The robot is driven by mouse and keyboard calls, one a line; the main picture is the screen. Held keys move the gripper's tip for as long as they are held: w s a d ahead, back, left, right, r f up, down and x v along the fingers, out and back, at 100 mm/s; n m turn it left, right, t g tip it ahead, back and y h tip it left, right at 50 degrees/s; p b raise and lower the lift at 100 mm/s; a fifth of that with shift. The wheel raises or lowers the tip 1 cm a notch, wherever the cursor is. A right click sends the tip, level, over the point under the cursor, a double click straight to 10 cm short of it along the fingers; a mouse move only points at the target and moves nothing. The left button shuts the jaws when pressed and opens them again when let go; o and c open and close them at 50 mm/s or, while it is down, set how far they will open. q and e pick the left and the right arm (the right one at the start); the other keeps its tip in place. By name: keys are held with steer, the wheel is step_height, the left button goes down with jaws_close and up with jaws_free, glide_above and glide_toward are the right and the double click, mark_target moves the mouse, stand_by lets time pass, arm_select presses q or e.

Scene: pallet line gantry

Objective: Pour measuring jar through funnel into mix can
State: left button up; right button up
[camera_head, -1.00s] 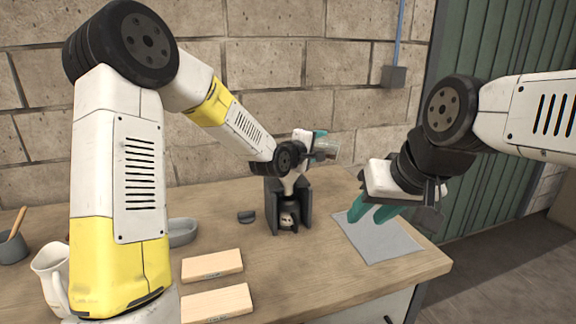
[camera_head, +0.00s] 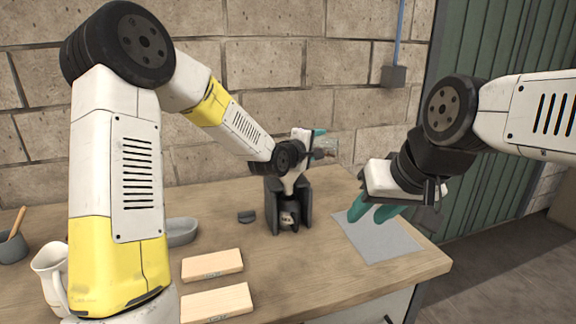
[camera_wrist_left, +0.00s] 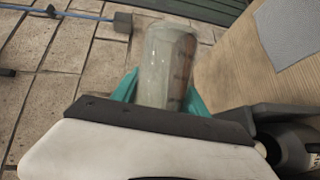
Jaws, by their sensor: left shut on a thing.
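My left gripper (camera_head: 318,142) is shut on the clear measuring jar (camera_head: 329,147), holding it tilted above the dark stand. The jar also shows in the left wrist view (camera_wrist_left: 167,65), between the teal fingers, with reddish-brown marks or contents on one side. The pale funnel (camera_head: 291,184) sits at the top of the dark stand, partly hidden by my left wrist. The mix can (camera_head: 288,218) stands inside the stand below it. I cannot tell whether anything is flowing. My right gripper (camera_head: 373,215) is empty, its teal fingers apart above the grey mat.
The dark stand (camera_head: 273,210) is on the wooden table, left of the grey mat (camera_head: 380,243). Two wooden blocks (camera_head: 212,265) lie at the front left. A white pitcher (camera_head: 50,275), a grey dish (camera_head: 182,232) and a mortar (camera_head: 12,248) are farther left.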

arm_select(q)
steer(key=shift+w+a+r+n+t+h, duration=0.1)
steer(key=shift+a+r+n+t+h, duration=0.1)
steer(key=shift+r+n, duration=0.3)
steer(key=shift+a+r+n+t+h, duration=0.1)
steer(key=shift+r+n+h, duration=0.1)
steer(key=shift+r+n, duration=0.3)
stand_by(2.0)
steer(key=shift+f+n, duration=0.2)
steer(key=shift+n, duration=0.1)
